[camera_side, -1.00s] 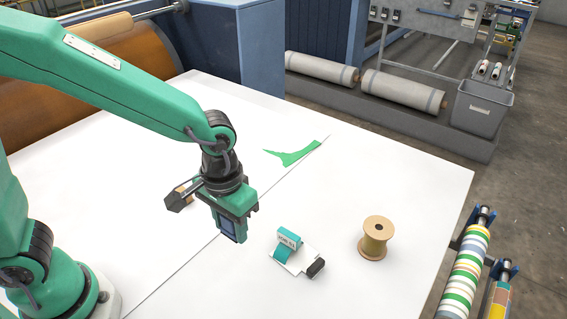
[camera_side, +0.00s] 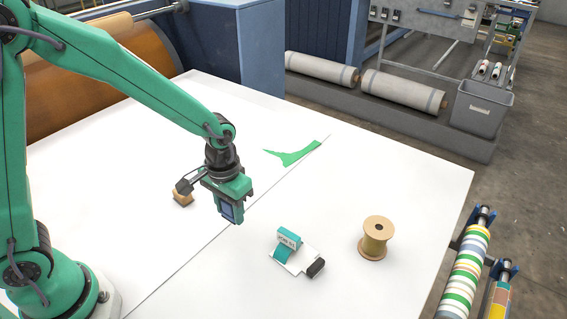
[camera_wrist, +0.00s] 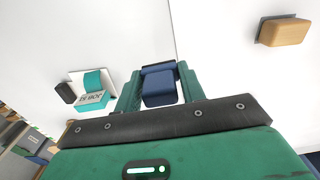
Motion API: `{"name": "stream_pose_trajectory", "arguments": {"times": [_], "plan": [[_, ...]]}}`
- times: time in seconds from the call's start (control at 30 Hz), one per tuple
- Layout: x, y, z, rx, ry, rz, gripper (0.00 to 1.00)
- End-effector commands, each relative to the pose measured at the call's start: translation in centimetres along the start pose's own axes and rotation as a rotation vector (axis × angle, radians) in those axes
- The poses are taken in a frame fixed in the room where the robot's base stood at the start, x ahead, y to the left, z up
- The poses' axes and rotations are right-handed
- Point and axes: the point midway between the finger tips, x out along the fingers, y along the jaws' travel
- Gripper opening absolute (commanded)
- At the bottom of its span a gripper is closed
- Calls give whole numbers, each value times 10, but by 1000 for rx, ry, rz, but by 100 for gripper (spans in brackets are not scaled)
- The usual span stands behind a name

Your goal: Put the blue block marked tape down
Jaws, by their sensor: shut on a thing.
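My gripper (camera_side: 229,212) is shut on a dark blue block (camera_side: 227,210) and holds it low over the white table, left of the teal block. It is hard to tell from the side view whether the block touches the table. In the wrist view the blue block (camera_wrist: 159,88) sits between the two green fingers of my gripper (camera_wrist: 158,92). No marking on the block can be read in either view.
A teal block with lettering (camera_side: 288,238) lies on a white piece with a black end (camera_side: 315,268). A spool (camera_side: 376,240) stands to its right. A wooden block (camera_side: 183,195) is left of my gripper. A green scrap (camera_side: 293,154) lies behind. White table (camera_side: 400,180) around is clear.

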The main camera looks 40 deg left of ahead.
Motion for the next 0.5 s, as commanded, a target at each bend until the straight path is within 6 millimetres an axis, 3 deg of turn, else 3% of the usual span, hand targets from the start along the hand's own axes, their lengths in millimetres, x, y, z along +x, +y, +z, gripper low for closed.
{"name": "stream_pose_trajectory", "arguments": {"times": [0.2, 0.5], "plan": [[13, -16, -15, -2, -1, 0, 17], [17, -18, -17, 0, -1, 0, 17]]}}
